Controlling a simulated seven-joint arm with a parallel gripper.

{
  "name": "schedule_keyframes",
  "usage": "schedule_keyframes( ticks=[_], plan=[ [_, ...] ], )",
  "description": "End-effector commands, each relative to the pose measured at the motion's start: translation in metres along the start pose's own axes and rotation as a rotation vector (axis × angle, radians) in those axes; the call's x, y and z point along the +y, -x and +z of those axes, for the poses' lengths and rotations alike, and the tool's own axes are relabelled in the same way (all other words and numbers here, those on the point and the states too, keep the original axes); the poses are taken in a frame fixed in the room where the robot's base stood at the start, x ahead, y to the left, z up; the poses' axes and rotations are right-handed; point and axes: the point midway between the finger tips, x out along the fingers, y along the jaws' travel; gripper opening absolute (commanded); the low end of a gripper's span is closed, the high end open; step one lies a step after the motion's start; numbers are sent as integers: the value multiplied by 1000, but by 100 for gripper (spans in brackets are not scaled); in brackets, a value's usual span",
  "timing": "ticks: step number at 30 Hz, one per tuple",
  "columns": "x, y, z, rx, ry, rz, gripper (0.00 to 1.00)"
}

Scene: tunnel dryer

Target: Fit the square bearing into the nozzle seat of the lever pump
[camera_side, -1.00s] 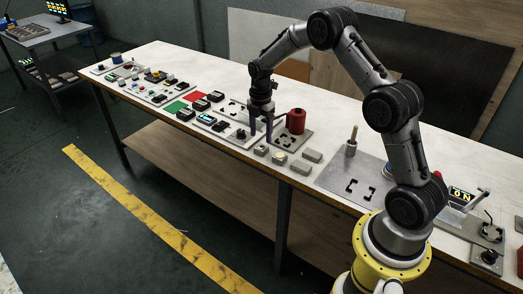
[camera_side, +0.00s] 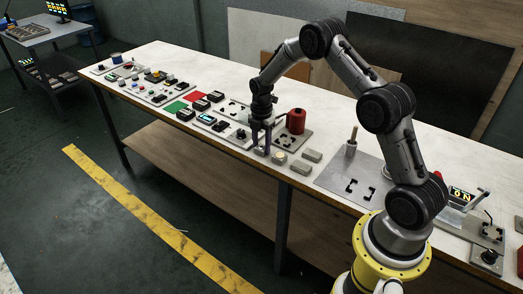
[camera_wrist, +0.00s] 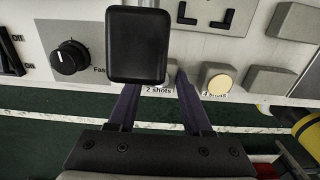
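The lever pump (camera_side: 296,120) is a red cylinder at the back of a grey plate. A dark bracketed square seat outline (camera_side: 285,140) lies in front of it and shows in the wrist view (camera_wrist: 208,18). Several grey blocks lie along the front edge. One (camera_side: 260,150) is at my fingertips, and another (camera_side: 278,157) has a cream round top, also in the wrist view (camera_wrist: 219,80). I cannot tell which is the square bearing. My gripper (camera_side: 261,147) points down, fingers apart; in the wrist view (camera_wrist: 157,88) a black rounded square hides part of the space between them.
More grey blocks (camera_side: 312,155) lie to the right. A knob panel (camera_side: 241,134) is just left of my fingers. A larger grey plate (camera_side: 335,182) with an upright post (camera_side: 352,142) stands further right. The table's front edge is close to the blocks.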

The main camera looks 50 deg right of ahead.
Motion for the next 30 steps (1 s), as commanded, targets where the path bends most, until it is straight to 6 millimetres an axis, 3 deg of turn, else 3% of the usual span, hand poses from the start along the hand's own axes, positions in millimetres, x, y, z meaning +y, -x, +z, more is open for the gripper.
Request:
schedule_keyframes(
  ticks=[3, 17, 24, 30],
  plan=[
    [0, 0, 0, 0, 0, 0, 0],
    [1, 6, 0, -1, 0, 4, 0],
    [2, 35, 1, -2, 0, 6, 0],
    [-30, 72, -10, -2, 0, 7, 0]
  ],
)
